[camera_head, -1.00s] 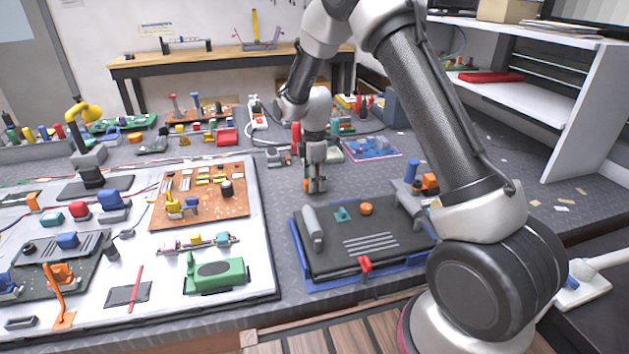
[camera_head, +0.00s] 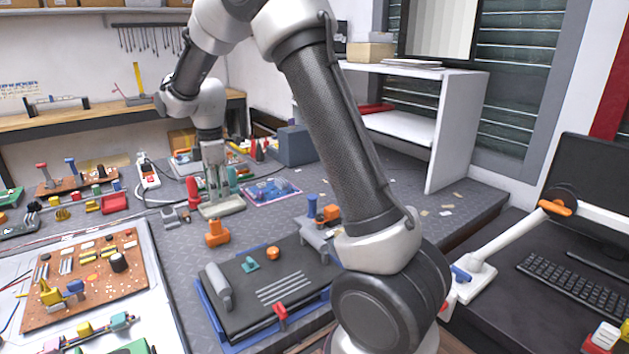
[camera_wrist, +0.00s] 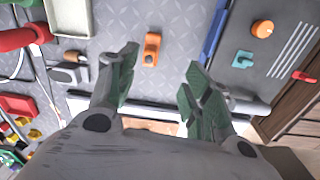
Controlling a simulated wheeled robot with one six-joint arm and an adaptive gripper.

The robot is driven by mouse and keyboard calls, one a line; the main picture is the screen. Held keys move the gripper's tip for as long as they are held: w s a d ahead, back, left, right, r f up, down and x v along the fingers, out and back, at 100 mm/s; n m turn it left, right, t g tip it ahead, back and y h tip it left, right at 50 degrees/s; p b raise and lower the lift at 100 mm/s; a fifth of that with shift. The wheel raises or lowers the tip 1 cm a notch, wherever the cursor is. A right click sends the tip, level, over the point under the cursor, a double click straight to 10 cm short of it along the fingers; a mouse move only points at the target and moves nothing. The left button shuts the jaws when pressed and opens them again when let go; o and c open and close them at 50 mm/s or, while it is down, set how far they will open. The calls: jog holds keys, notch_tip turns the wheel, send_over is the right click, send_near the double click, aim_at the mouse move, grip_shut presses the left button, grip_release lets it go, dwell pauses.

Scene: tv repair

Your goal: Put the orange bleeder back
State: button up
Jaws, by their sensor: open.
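An orange piece, which I take to be the orange bleeder (camera_head: 216,233), stands alone on the grey textured bench. In the wrist view the bleeder (camera_wrist: 151,48) lies beyond my fingertips, closer to the left finger, with bare bench around it. My gripper (camera_head: 218,190) is open and points down, behind and above the bleeder in the head view. Its two green-grey fingers (camera_wrist: 163,60) are spread with nothing between them. I cannot tell their exact height above the bench.
A blue-edged tray (camera_head: 208,310) holds a black panel (camera_head: 250,295) with an orange knob (camera_head: 272,253). A white board with a brown circuit board (camera_head: 60,310) lies left. A pale tray (camera_head: 232,208) and a red-handled tool (camera_wrist: 22,38) are near my gripper.

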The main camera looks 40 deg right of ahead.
jog(key=s+d+r+m+t, duration=0.1)
jog(key=s+d+r+m, duration=0.35)
jog(key=s, duration=0.35)
jog(key=s+d+r+m+t, duration=0.1)
jog(key=s+d+r+m, duration=0.2)
jog(key=s+r, duration=0.35)
jog(key=s+d+r+m+t, duration=0.1)
jog(key=s+d+r+m, duration=0.25)
jog(key=s, duration=0.55)
jog(key=s+d+f+m, duration=0.2)
jog(key=s+m, duration=0.3)
jog(key=s, duration=0.5)
jog(key=shift+s+m+t, duration=0.3)
jog(key=shift+t, duration=0.1)
